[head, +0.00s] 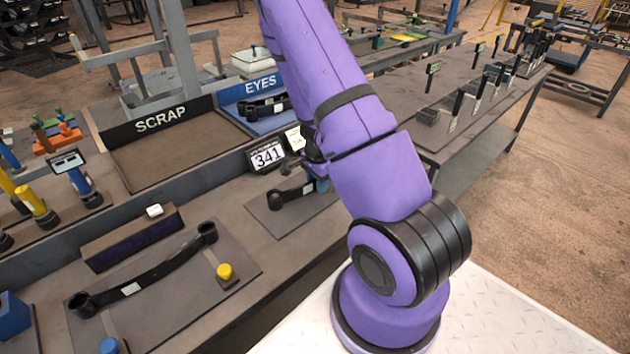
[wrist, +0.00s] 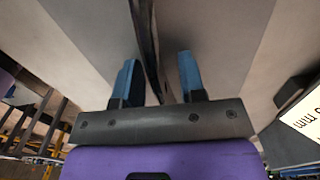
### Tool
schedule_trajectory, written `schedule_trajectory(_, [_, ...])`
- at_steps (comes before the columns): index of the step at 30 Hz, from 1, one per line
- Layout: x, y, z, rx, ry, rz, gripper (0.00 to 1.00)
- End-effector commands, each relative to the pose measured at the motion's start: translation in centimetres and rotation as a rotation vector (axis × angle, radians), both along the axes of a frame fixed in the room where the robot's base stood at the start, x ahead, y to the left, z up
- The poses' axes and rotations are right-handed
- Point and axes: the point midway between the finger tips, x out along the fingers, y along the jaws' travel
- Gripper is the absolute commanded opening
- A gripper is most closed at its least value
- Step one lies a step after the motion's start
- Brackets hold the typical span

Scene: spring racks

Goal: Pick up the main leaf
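A dark leaf (head: 292,194) with a rolled eye at its left end and a pale label lies on a grey plate by the 341 sign. My arm hides its right end. A longer black leaf (head: 150,274) with an eye at each end lies on a mat at the front left. I cannot tell from looks alone which is the main leaf. My gripper (head: 322,185), mostly hidden behind my arm, is at the right part of the shorter leaf. In the wrist view my gripper's blue fingers (wrist: 157,80) are apart, with a thin dark leaf (wrist: 150,50) between them and gaps showing.
The 341 sign (head: 267,156) stands just behind the shorter leaf. Behind it are the SCRAP tray (head: 160,125) and blue EYES tray (head: 250,88). A yellow-topped peg (head: 225,272) stands beside the longer leaf. Another bench (head: 440,150) with upright pieces stands right.

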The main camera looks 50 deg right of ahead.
Motion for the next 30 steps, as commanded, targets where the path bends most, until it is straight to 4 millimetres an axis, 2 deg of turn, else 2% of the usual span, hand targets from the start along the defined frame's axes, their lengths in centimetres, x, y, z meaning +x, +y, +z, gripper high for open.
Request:
schedule_trajectory(1, [0.0, 0.0, 0.0, 0.0, 0.0, 0.0, 0.28])
schedule_trajectory(3, [0.0, 0.0, 0.0, 0.0, 0.0, 0.0, 0.12])
schedule_trajectory(5, [0.0, 0.0, 0.0, 0.0, 0.0, 0.0, 0.0])
schedule_trajectory(15, [0.1, 0.0, 0.1, -0.001, -0.002, 0.0, 0.0])
schedule_trajectory(20, [0.1, 0.0, 1.0, -0.001, -0.004, 0.002, 0.0])
schedule_trajectory(26, [0.2, 0.0, 3.9, -0.003, -0.005, 0.004, 0.0])
schedule_trajectory(30, [0.2, 0.1, 7.0, -0.003, -0.007, 0.004, 0.0])
